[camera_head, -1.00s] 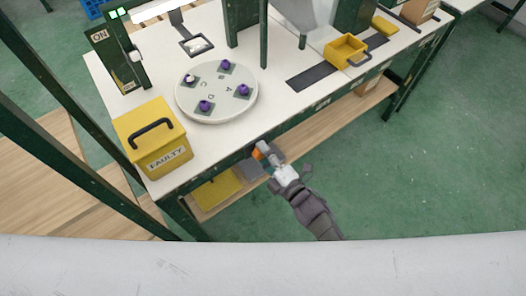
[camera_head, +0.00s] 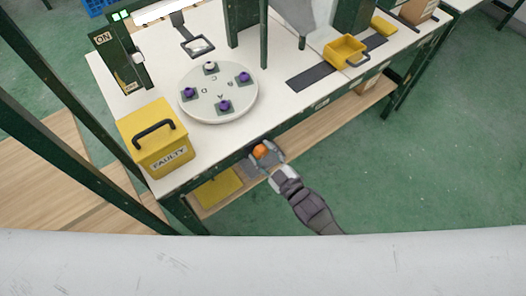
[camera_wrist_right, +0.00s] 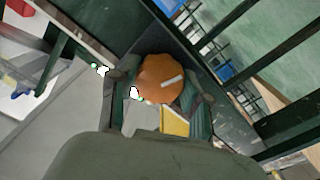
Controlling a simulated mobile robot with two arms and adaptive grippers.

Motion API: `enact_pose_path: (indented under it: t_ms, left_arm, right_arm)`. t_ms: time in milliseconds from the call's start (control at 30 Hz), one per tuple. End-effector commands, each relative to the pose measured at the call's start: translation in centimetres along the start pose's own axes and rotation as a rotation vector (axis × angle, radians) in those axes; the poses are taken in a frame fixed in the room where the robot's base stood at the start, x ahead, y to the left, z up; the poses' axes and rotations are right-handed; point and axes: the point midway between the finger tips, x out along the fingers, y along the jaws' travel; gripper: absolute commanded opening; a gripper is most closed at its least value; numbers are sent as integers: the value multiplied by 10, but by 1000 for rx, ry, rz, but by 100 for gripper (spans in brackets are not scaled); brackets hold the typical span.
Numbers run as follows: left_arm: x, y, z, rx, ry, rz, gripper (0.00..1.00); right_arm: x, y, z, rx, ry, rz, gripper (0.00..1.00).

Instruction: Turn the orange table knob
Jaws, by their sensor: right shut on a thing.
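The orange table knob (camera_head: 261,151) sits on the front edge of the white table, below the round turntable (camera_head: 218,108). In the right wrist view the knob (camera_wrist_right: 162,78) is a round orange dial with a white mark pointing to the right. My right gripper (camera_head: 264,157) reaches the knob from the front, with one finger on each side, shut on it. Its fingers also flank the knob in the right wrist view (camera_wrist_right: 160,88). The turntable carries several small holders, most with purple pieces and one with a white piece at its back. My left gripper is out of view.
A yellow box marked FAULTY (camera_head: 157,140) stands at the table's left front corner. A yellow bin (camera_head: 345,51) stands at the back right. A wooden shelf (camera_head: 318,128) runs under the table. Green floor is clear at the right.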

Motion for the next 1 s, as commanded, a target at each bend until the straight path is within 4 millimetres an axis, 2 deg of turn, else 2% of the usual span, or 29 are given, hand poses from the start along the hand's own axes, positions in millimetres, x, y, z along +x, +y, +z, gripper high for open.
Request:
enact_pose_path:
  t_ms: [467, 1000]
  left_arm:
    - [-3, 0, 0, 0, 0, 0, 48]
    - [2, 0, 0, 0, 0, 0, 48]
  right_arm:
    - [-1, -2, 2, 452, -6, -2, 13]
    - [-1, -3, 2, 955, -6, -1, 13]
